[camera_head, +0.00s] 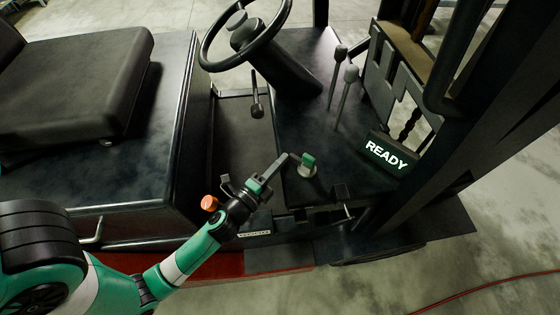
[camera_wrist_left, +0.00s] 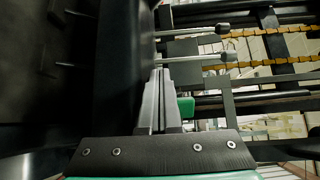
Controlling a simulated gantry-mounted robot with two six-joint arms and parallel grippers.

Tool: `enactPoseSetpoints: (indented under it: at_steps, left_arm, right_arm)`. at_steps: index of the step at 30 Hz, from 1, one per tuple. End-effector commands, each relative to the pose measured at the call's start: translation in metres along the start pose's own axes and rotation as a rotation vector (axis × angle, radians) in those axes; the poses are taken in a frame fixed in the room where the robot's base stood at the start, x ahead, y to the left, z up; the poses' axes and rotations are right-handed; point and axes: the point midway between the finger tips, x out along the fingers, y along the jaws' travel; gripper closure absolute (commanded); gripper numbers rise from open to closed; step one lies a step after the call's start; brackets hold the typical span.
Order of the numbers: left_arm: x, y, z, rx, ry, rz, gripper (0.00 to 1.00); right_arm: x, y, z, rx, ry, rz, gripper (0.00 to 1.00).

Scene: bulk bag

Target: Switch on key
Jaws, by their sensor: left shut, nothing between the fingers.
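The key (camera_head: 307,162) has a green handle on a round metal base. It stands on the dark panel of the vehicle, right of the steering column. My left gripper (camera_head: 284,159) is shut and empty, with its fingertips just left of the key. In the left wrist view the closed fingers (camera_wrist_left: 160,78) point ahead, and the green key (camera_wrist_left: 186,106) shows close to their right side, partly hidden. I cannot tell whether they touch. A small display (camera_head: 388,157) beyond the key reads READY. My right gripper is out of view.
Two levers (camera_head: 345,95) rise from the panel behind the key. The steering wheel (camera_head: 245,35) is at the top, and the seat (camera_head: 75,85) is at the left. An orange knob (camera_head: 209,203) sits beside my left wrist. Dark mast posts stand at the right.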

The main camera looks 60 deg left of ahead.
Motion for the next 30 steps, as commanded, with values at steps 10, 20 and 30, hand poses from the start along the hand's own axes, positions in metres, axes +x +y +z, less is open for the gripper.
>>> enactPoseSetpoints:
  at_steps: [10,20,30]
  left_arm:
    - [0.0,0.001,0.001,0.0,-0.004,0.003,1.0]
    - [0.0,0.002,0.001,0.0,-0.005,0.004,1.0]
    - [-0.047,0.008,-0.001,0.001,0.001,0.005,1.0]
  right_arm:
    - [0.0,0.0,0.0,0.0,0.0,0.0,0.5]
    - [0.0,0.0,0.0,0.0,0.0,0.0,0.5]
    - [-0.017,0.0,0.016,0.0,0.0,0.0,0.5]
